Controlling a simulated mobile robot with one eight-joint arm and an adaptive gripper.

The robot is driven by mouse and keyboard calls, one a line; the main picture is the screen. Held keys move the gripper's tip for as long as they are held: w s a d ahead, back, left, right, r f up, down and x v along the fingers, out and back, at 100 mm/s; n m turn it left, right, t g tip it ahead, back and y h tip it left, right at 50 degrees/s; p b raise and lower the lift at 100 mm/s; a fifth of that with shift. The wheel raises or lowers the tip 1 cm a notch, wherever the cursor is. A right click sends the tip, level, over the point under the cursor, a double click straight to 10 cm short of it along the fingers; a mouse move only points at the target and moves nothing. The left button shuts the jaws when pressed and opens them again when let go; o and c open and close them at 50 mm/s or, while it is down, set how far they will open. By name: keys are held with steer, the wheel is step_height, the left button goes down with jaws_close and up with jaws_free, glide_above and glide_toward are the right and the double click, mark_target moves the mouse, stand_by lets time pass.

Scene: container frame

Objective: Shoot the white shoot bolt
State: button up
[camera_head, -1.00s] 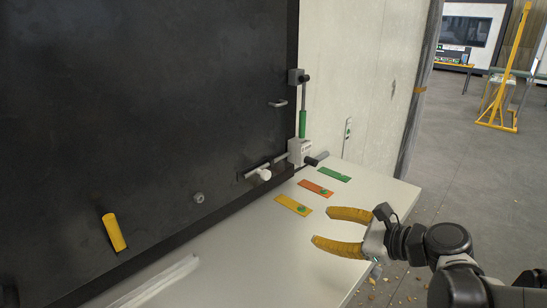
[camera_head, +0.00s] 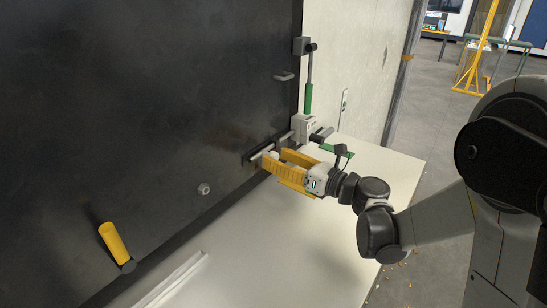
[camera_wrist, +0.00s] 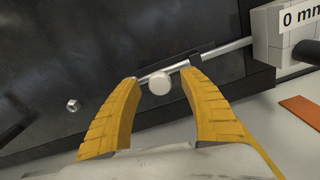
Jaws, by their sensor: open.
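The white shoot bolt's round knob (camera_wrist: 159,83) sits on a grey metal rod (camera_wrist: 226,51) along the foot of the dark panel. The rod runs right into a light grey block (camera_wrist: 278,35) whose label reads "0 mm" before it is cut off. My gripper (camera_wrist: 160,77) is open, with one yellow finger on each side of the knob and visible gaps to both. In the head view my gripper (camera_head: 274,156) is at the rod (camera_head: 257,154), and the knob (camera_head: 274,155) shows between the fingertips. Whether the fingers reach past the knob is unclear.
A vertical bolt with a green grip (camera_head: 308,98) stands above the block. A yellow handle (camera_head: 115,243) juts from the panel at lower left. A hex nut (camera_head: 203,189) sits on the panel.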

steer(key=shift+w+a, duration=0.35)
steer(key=shift+a, duration=0.15)
steer(key=shift+c, duration=0.3)
jaws_close()
